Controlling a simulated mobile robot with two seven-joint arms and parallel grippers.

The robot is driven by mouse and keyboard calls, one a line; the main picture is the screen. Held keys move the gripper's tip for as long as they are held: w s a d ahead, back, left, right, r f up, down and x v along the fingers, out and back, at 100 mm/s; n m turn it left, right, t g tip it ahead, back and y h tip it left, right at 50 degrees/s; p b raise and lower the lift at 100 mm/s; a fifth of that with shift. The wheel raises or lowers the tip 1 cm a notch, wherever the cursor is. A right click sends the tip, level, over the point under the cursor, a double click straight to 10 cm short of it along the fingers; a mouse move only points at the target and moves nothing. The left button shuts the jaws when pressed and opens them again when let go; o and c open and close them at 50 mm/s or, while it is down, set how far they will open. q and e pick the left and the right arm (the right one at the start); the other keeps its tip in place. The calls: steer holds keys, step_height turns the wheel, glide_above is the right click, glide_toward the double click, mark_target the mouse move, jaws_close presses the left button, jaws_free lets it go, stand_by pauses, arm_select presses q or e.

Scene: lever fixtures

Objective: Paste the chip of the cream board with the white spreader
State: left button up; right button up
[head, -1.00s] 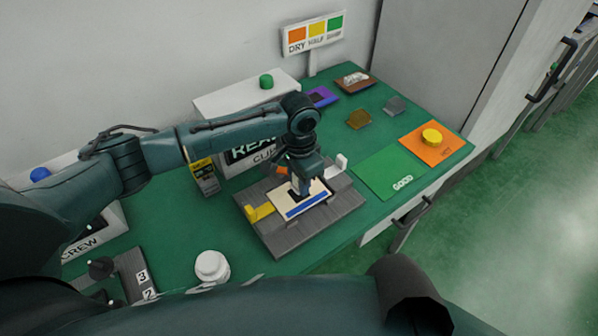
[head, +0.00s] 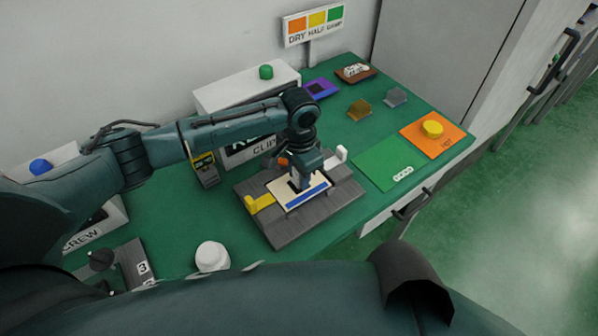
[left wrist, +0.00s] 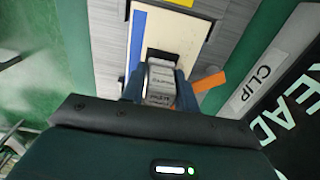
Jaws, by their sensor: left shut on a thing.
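The cream board (head: 317,186) lies in a grey fixture (head: 281,232), with a blue strip (head: 307,198) along its near side. It also shows in the left wrist view (left wrist: 181,38). Its black chip area (left wrist: 160,55) is partly covered by what I hold. My left gripper (head: 299,184) points down over the middle of the board. It is shut on a small whitish piece with printed lettering (left wrist: 161,80), seemingly the white spreader, whose tip lies over the chip. Whether it touches the chip cannot be told. My right gripper is not in view.
An orange tab (left wrist: 208,81) sits close beside the gripper. The CLIP box (head: 245,152) stands behind. A green GOOD mat (head: 385,162) and orange HOT mat (head: 421,147) lie right; a white knob (head: 212,257) stands front left.

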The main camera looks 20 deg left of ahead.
arm_select(q)
steer(key=shift+f, duration=0.25)
stand_by(0.3)
steer(key=shift+w+d+r, duration=0.15)
steer(key=shift+w+d, duration=0.05)
steer(key=shift+w, duration=0.35)
steer(key=shift+s+a+p, duration=0.55)
steer(key=shift+s+p, duration=0.1)
steer(key=shift+p, duration=0.35)
steer(key=shift+s+a, duration=0.15)
steer(key=shift+s, duration=0.05)
steer(key=shift+w+d, duration=0.3)
steer(key=shift+d, duration=0.25)
steer(key=shift+w+d, duration=0.25)
steer(key=shift+d, duration=0.2)
steer(key=shift+s+a, duration=0.1)
